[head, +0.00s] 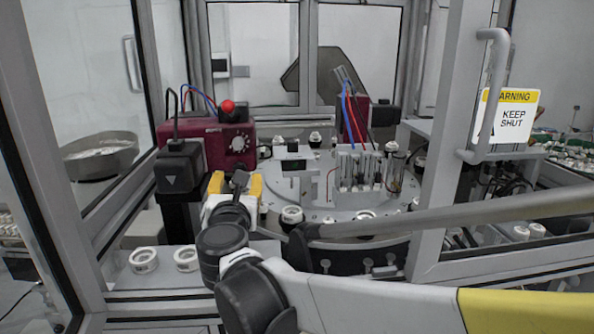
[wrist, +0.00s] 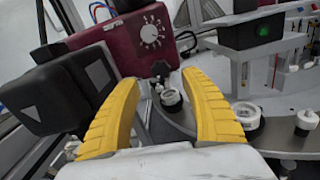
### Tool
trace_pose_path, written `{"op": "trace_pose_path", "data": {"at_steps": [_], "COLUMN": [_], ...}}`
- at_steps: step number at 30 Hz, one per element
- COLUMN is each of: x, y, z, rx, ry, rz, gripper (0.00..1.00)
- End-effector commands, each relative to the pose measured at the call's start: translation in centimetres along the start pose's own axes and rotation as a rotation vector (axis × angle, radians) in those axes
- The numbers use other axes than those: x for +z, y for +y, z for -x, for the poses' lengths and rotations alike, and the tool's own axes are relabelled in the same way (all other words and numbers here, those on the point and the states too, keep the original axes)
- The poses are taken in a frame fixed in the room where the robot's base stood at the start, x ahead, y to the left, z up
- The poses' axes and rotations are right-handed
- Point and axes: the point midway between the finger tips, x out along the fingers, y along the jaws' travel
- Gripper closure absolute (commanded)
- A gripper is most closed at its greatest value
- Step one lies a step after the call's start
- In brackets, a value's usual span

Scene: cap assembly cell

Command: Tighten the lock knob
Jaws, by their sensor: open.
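A small dark knob (wrist: 160,70), which looks like the lock knob, shows beyond my gripper (wrist: 160,79) in the wrist view, framed between its two yellow fingers. The fingers are spread apart and hold nothing. In the head view my gripper (head: 236,184) is near the front left of the round table, below the maroon box, and a dark knob-like part (head: 240,178) shows between the fingers. I cannot tell how tight the knob is, nor the exact distance from the fingers to it.
The maroon box (head: 216,142) with a white dial and red button stands behind my gripper. A black block (head: 180,168) stands close on its left. The round table (head: 325,208) carries white caps and fixtures. A door frame with a handle (head: 494,90) rises at right.

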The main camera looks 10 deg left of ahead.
Motion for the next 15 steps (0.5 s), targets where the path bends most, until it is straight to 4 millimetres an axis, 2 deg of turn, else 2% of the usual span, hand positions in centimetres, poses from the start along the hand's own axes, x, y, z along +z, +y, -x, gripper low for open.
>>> {"op": "trace_pose_path", "data": {"at_steps": [1,6,10,15], "x": [-0.3,-0.2,-0.2,0.0], "y": [-0.2,-0.2,-0.1,-0.1], "z": [-1.2,-4.2,-5.6,-6.2], "rx": [-0.004,-0.003,-0.001,-0.002], "ry": [0.000,0.000,0.000,0.000], "rz": [0.000,-0.001,-0.001,-0.002], "gripper": [0.47,0.47,0.47,0.47]}}
